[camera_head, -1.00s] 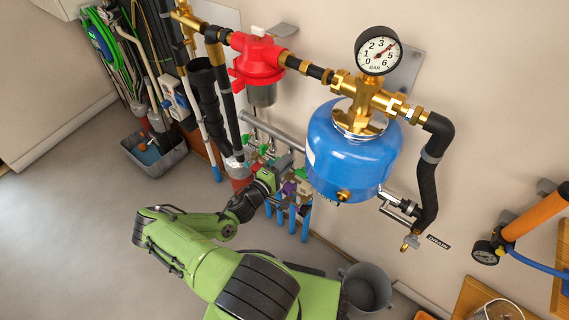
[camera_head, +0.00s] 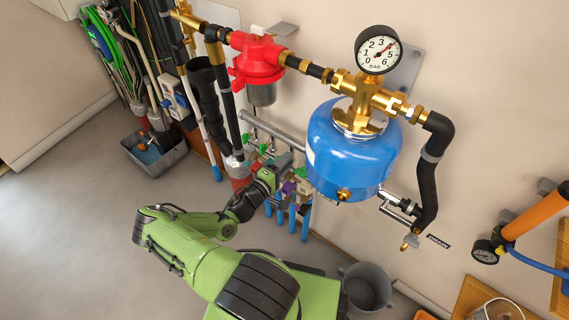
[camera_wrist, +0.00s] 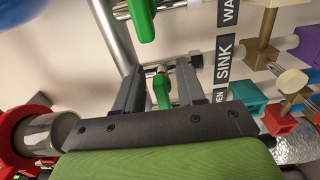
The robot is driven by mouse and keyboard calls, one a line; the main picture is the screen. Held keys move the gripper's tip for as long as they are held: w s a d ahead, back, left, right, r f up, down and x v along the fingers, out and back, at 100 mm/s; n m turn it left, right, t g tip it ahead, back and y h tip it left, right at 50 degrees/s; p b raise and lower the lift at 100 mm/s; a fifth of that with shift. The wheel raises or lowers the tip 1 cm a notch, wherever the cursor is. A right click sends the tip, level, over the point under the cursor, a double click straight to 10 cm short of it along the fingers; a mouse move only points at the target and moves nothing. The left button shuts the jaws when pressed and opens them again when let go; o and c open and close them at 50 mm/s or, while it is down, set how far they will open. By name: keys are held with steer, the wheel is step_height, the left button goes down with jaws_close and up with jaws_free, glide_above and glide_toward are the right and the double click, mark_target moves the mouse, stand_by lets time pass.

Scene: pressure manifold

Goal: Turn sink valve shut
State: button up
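The SINK label (camera_wrist: 224,62) is on the wall in the wrist view, just right of my gripper. A green valve handle (camera_wrist: 161,92) stands level with that label, between my two fingers. My gripper (camera_wrist: 160,72) is open around this handle, with a gap visible on each side. In the head view my gripper (camera_head: 283,165) is at the pipe manifold, left of the blue tank; the handle between the fingers cannot be made out there.
Another green handle (camera_wrist: 143,18) is close beyond the fingertips. Teal (camera_wrist: 246,94), red (camera_wrist: 279,120) and purple (camera_wrist: 308,46) handles stand to the right. The blue tank (camera_head: 350,155) hangs right of my gripper. A grey bucket (camera_head: 367,287) stands on the floor; open floor lies left.

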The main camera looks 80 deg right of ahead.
steer(key=p+v, duration=0.2)
steer(key=v, duration=1.3)
steer(key=shift+w+a, duration=0.2)
steer(key=shift+a, duration=0.15)
